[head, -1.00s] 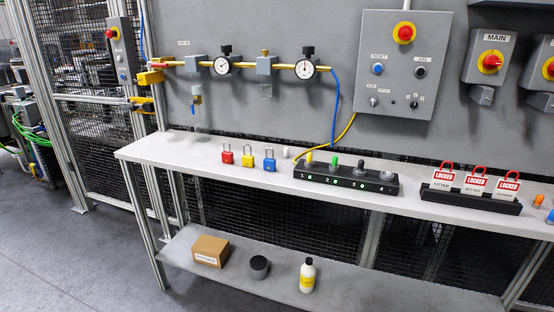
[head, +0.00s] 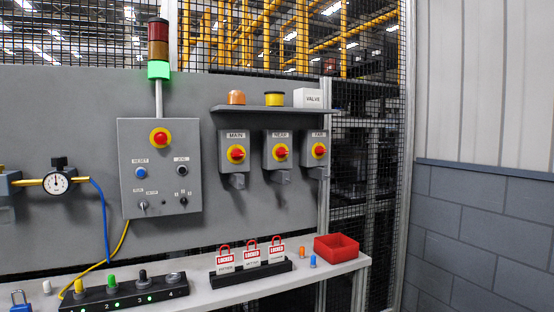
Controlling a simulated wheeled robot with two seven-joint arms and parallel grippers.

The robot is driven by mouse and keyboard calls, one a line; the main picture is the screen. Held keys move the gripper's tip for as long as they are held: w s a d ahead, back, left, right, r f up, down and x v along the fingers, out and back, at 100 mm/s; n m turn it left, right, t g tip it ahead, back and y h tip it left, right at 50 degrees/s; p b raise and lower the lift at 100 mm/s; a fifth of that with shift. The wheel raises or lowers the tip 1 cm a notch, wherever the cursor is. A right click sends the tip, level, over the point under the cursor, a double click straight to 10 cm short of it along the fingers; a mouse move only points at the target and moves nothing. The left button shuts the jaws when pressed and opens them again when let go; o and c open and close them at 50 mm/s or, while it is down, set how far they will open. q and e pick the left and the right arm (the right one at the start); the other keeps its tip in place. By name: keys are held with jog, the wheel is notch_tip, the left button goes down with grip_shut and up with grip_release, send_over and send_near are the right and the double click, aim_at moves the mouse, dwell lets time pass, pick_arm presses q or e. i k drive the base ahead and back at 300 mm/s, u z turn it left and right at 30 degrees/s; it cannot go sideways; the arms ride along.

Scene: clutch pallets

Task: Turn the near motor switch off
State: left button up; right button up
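The near motor switch (head: 280,151) is the middle of three grey switch boxes on the wall panel, with a label above that seems to read NEAR. It has a red knob on a yellow plate and a grey bracket below it. The main switch (head: 236,152) is to its left and the far switch (head: 318,150) to its right, both with the same red and yellow knob. The knob's exact setting is too small to tell. Neither of my grippers shows in the head view.
A grey control box (head: 160,190) hangs left of the switches. A shelf (head: 268,109) juts out above them. Below, the bench (head: 220,298) carries a lockout rack (head: 250,276) with red-shackled LOCKED tags, a red bin (head: 337,248) and a black button strip (head: 125,297). A block wall (head: 480,235) bounds the right.

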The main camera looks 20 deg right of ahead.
aim_at(280, 151)
jog(key=z, duration=0.25)
jog(key=i, duration=0.9)
jog(key=z, duration=0.1)
